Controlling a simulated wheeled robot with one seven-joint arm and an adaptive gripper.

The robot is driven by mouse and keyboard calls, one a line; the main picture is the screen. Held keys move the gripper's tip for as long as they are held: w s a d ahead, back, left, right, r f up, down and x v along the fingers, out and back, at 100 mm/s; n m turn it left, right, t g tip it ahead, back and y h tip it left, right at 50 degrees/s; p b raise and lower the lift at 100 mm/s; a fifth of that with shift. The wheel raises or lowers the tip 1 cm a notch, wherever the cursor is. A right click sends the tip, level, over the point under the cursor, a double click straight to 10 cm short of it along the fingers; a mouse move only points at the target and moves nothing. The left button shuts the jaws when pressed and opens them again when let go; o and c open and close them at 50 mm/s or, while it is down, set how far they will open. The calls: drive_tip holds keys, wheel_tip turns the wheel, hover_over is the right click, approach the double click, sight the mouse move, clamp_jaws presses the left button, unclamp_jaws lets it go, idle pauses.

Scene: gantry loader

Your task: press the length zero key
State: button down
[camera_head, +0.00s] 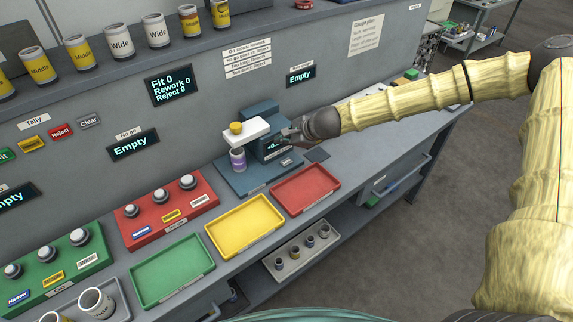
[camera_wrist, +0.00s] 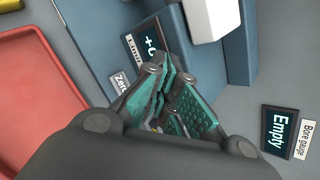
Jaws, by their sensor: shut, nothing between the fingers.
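The blue length gauge (camera_head: 262,114) stands on the bench, with a lit display (camera_head: 272,145) on its front. My gripper (camera_head: 287,136) is close in front of the display at the gauge's right side. In the wrist view my gripper (camera_wrist: 161,70) is shut and empty, its tips beside the display and label. I cannot tell whether they touch anything.
A purple-labelled can (camera_head: 238,160) stands under the gauge's white arm (camera_head: 246,132). A red tray (camera_head: 305,188), yellow tray (camera_head: 245,226) and green tray (camera_head: 172,270) lie in front. A bore gauge display (camera_wrist: 280,130) reads "Empty" in the wrist view.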

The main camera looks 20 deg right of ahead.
drive_tip(key=shift+f+b, duration=2.25)
drive_tip(key=shift+f, duration=0.95)
drive_tip(key=shift+f+b, duration=0.4)
drive_tip(key=shift+f+b, duration=0.35)
drive_tip(key=shift+f, duration=0.05)
drive_tip(key=shift+r, duration=0.15)
drive_tip(key=shift+r+p, duration=0.6)
drive_tip(key=shift+r, duration=0.1)
drive_tip(key=shift+r+p, duration=1.9)
drive_tip(key=shift+r, duration=0.6)
